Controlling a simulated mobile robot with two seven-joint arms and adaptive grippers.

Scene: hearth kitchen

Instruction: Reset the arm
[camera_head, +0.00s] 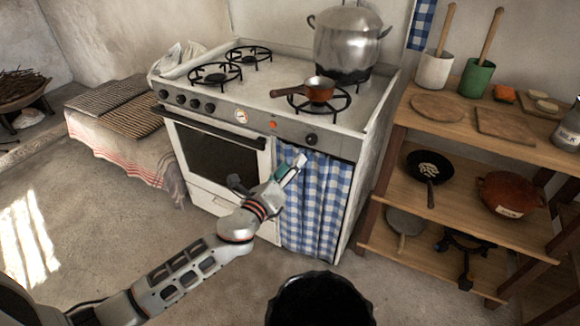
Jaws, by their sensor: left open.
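My left arm (190,280) comes in from the lower left and reaches out toward the stove front. My left gripper (291,166) is at its end, in front of the upper part of the blue checked curtain (317,205). It is open and I see nothing held in it. I cannot tell whether it touches the cloth. My right gripper is not in view.
The white stove (215,195) bears a large lidded pot (345,45) and a small copper pan (319,90). Wooden shelves (465,140) with pans and boards stand at the right. A cloth-covered bench (120,150) is at the left. The floor (100,235) before it is clear.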

